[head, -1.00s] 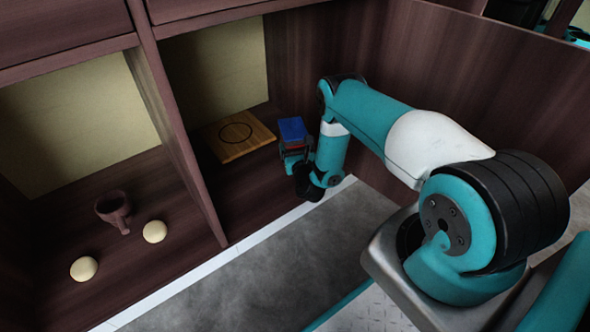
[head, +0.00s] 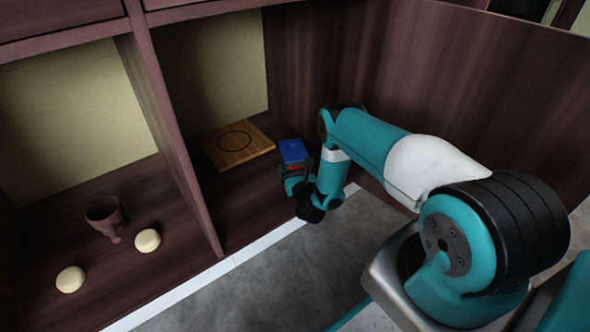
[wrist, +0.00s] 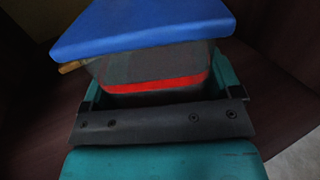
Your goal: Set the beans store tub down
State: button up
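The beans store tub has a blue lid and a dark body with a red band. In the head view the tub (head: 293,151) is at the right part of the right-hand compartment. My gripper (head: 296,172) is around it. In the wrist view the tub (wrist: 150,68) fills the upper middle, between the teal fingers of my gripper (wrist: 160,90), which look closed on its sides. The tub's underside is hidden, so I cannot tell whether it touches the shelf floor. A wooden board with a black ring (head: 238,144) lies in the same compartment, left of the tub.
A dark upright divider (head: 178,150) separates the compartments. The left one holds a brown mug (head: 104,217) and two pale round things (head: 147,240) (head: 70,279). A dark side wall (head: 440,80) stands at right. Bare shelf floor lies in front of the board.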

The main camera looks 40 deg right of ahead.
jog(key=shift+o, duration=0.9)
jog(key=shift+r, duration=0.2)
jog(key=shift+s+a+r+p, duration=0.1)
jog(key=shift+s+p, duration=0.05)
jog(key=shift+p, duration=0.4)
jog(key=p+v, duration=0.8)
jog(key=v, duration=0.3)
jog(key=shift+s, duration=0.35)
